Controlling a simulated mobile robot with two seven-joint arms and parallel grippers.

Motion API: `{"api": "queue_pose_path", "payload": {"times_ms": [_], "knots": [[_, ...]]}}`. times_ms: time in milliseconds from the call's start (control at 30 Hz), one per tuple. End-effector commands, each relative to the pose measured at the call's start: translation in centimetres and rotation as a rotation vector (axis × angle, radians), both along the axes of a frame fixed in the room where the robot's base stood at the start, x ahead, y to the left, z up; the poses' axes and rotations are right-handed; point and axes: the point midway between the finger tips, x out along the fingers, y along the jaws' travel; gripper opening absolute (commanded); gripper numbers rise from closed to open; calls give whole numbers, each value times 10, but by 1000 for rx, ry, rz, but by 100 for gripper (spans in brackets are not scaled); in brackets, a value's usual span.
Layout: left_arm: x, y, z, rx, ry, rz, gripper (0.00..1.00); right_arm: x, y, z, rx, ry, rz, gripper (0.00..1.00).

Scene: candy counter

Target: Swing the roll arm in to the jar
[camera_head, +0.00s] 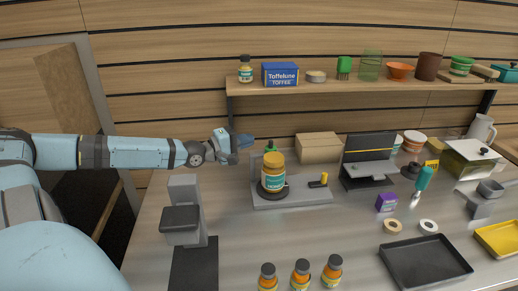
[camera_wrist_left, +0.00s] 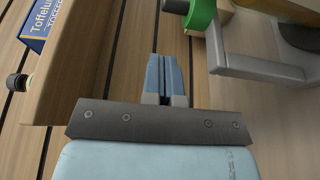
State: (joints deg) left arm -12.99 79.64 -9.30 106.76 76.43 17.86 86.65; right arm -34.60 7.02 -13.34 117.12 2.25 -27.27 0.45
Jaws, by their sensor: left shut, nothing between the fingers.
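A jar (camera_head: 272,174) with a yellow top and a teal label stands upright on a dark round base on a grey fixture plate (camera_head: 305,197). A green part (camera_head: 270,147) shows just behind and above the jar top, and may belong to the roll arm. My left gripper (camera_head: 246,141) is shut and empty, to the left of and a little above the jar, pointing right. In the left wrist view its fingers (camera_wrist_left: 166,72) are together, apart from a green round part (camera_wrist_left: 201,15) and a grey bar (camera_wrist_left: 255,66). My right gripper is not seen.
A yellow-handled lever (camera_head: 322,181) sits on the plate's right. A grey stepped device (camera_head: 184,215) stands front left. A cardboard box (camera_head: 319,147) is behind. The shelf (camera_head: 300,87) with a toffee box (camera_head: 280,75) runs above. Several orange bottles (camera_head: 301,274) stand in front, beside a black tray (camera_head: 425,262).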

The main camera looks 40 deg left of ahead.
Motion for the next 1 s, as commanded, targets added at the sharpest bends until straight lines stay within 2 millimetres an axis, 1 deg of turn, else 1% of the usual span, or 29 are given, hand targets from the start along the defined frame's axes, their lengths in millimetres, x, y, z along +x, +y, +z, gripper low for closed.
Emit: {"api": "queue_pose_path", "payload": {"times_ms": [167, 200, 400, 833, 1000], "knots": [[10, -21, 2, -7, -4, -1, 0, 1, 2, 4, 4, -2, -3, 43], [11, -23, 3, -5, -3, 1, 0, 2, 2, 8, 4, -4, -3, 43], [16, -33, 1, -1, -1, 1, 0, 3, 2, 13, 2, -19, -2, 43], [17, -35, 0, 1, 0, 0, 0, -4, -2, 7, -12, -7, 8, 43], [19, -40, 3, -1, -1, 1, 0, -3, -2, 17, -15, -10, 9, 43]]}}
